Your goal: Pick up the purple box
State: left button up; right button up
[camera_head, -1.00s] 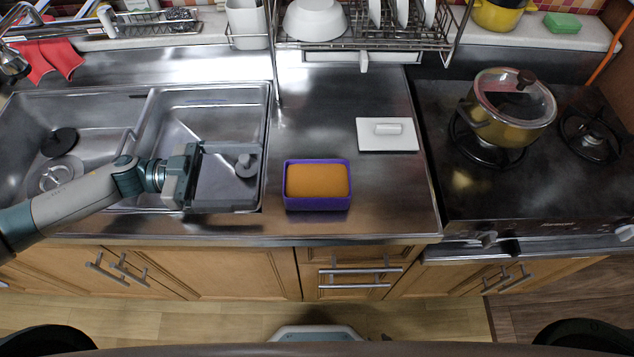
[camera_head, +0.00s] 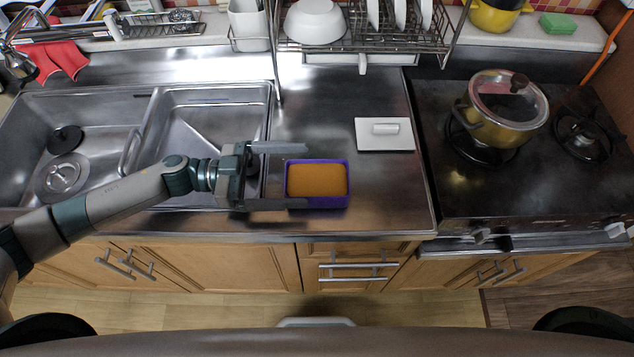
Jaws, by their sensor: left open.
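The purple box (camera_head: 318,202) stands on the steel counter right of the sink, with an orange filling (camera_head: 317,180) inside its rim. My left gripper (camera_head: 306,175) is open and comes in from the left over the sink's right edge. One finger reaches above the box's far left corner in the picture, the other overlaps its near left corner. Whether the fingers touch the box cannot be told. My right gripper is not in view.
A double sink (camera_head: 185,130) lies to the left. A white board (camera_head: 384,144) with a handle lies behind and right of the box. A lidded pot (camera_head: 503,110) stands on the stove (camera_head: 455,190). A dish rack (camera_head: 365,45) is above the back counter.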

aim_at(317, 190)
pick_arm(q)
jog(key=shift+d, duration=0.15)
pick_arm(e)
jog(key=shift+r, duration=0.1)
pick_arm(q)
jog(key=shift+s+d+p, duration=0.1)
jog(key=shift+d+p, duration=0.05)
jog(key=shift+p, duration=0.15)
jog(key=d, duration=0.1)
jog(key=d+p, duration=0.2)
jog(key=shift+s+d, duration=0.3)
jog(key=shift+d, duration=0.4)
jog(key=shift+d+f, duration=0.1)
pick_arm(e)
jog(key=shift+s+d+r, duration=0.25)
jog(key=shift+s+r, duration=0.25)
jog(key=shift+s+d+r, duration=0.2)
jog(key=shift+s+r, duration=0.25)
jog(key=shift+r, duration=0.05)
pick_arm(q)
jog(key=c, duration=1.6)
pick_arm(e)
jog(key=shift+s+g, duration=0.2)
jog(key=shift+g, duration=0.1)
pick_arm(q)
jog(key=shift+o, duration=0.2)
